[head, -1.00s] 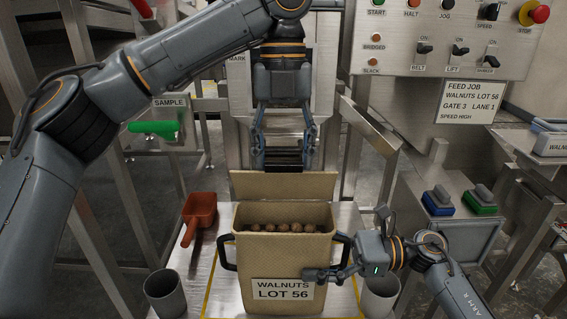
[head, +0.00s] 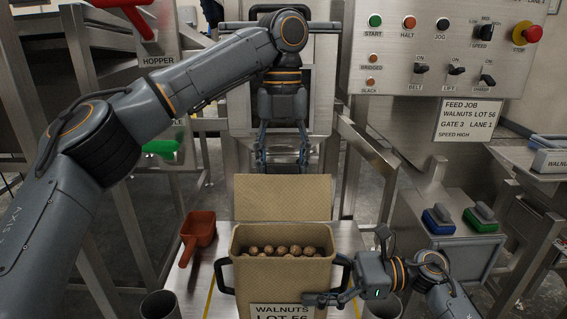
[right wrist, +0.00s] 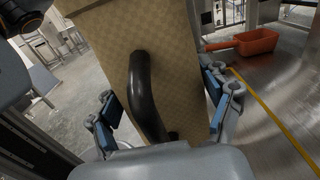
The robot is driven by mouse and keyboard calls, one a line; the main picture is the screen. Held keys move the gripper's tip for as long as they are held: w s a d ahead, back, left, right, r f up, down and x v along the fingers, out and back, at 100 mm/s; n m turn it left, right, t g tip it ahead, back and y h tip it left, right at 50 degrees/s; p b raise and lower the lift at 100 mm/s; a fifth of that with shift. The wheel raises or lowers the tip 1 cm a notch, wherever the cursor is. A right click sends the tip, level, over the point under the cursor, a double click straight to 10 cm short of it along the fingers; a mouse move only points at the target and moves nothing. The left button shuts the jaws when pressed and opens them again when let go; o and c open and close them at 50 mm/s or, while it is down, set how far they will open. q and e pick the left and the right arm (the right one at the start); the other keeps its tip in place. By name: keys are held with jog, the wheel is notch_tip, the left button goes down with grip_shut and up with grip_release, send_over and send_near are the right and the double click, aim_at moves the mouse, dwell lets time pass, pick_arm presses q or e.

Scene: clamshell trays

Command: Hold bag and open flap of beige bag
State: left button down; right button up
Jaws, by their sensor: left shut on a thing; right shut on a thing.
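The beige bag (head: 246,277) stands upright with its top open and walnuts (head: 285,251) showing inside. Its flap (head: 283,196) stands up at the back of the mouth. My left gripper (head: 283,164) is above the flap's top edge, shut on it; the exact contact is hard to see. My right gripper (head: 332,290) is shut on the bag's right side, one finger across the front by the label. In the right wrist view its fingers (right wrist: 163,108) flank the bag's side panel (right wrist: 110,40), with the black handle (right wrist: 147,100) between them.
A red scoop (head: 197,232) lies left of the bag on the metal table (head: 222,245). Grey cups (head: 160,305) stand at the front, partly cut off. A control panel (head: 440,60) and a blue and green button box (head: 455,235) are at the right.

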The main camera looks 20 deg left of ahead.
pick_arm(q)
jog(key=shift+f, duration=0.4)
jog(key=c, duration=0.7)
grip_release()
jog(key=shift+o, duration=1.3)
jog(key=shift+w+a, duration=0.1)
jog(key=shift+a, duration=0.05)
jog(key=shift+r, duration=0.25)
notch_tip(320, 180, up, 7)
jog(key=w, duration=0.1)
jog(key=shift+a, duration=0.15)
jog(key=shift+r, duration=0.1)
